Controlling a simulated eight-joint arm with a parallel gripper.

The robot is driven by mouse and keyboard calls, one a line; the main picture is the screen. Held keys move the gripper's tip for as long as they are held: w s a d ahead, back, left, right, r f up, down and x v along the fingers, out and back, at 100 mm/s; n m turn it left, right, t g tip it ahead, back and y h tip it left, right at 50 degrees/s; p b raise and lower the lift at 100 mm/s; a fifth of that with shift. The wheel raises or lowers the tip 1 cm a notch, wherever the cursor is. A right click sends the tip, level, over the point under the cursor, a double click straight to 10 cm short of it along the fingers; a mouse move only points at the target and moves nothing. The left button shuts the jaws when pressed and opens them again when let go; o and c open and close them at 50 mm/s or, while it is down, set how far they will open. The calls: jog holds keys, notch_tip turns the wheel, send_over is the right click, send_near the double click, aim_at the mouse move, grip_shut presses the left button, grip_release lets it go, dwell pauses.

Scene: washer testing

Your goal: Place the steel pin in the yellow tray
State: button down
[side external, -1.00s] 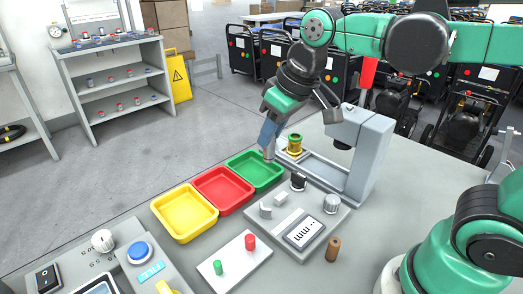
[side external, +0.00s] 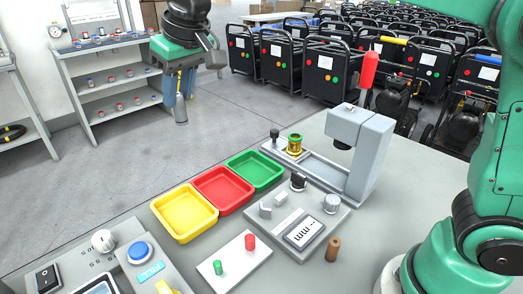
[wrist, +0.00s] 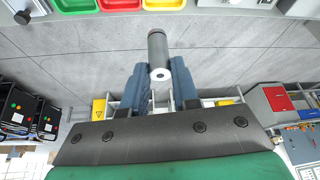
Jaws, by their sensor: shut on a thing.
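The steel pin (side external: 181,108) is a grey cylinder held in the blue fingers of my gripper (side external: 179,95). In the wrist view the pin (wrist: 158,50) sits between the two blue fingertips (wrist: 159,82), its hollow end facing the camera. My gripper is raised high, up and left of the trays in the side view. The yellow tray (side external: 184,236) lies on the table, empty, at the front left of the tray row. Its edge also shows at the top of the wrist view (wrist: 164,4).
A red tray (side external: 222,206) and a green tray (side external: 255,184) adjoin the yellow one, both empty. A press (side external: 362,150) with a red-handled lever and a brass fixture (side external: 295,145) stands behind. A gauge box (side external: 303,233) and a two-peg plate (side external: 228,272) stand right of the trays.

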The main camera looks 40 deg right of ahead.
jog(key=shift+w+a+f, duration=0.3)
jog(key=shift+a+f, duration=0.15)
jog(key=shift+f, duration=3.05)
jog(key=shift+w+a+f, duration=0.25)
jog(key=shift+a+f, duration=0.2)
jog(key=shift+f, duration=3.1)
jog(key=shift+w+a+f, duration=0.3)
jog(key=shift+a+f, duration=0.15)
jog(key=shift+f, duration=3.05)
jog(key=c, duration=0.7)
grip_release()
jog(key=shift+f, duration=0.15)
jog(key=shift+o, duration=0.2)
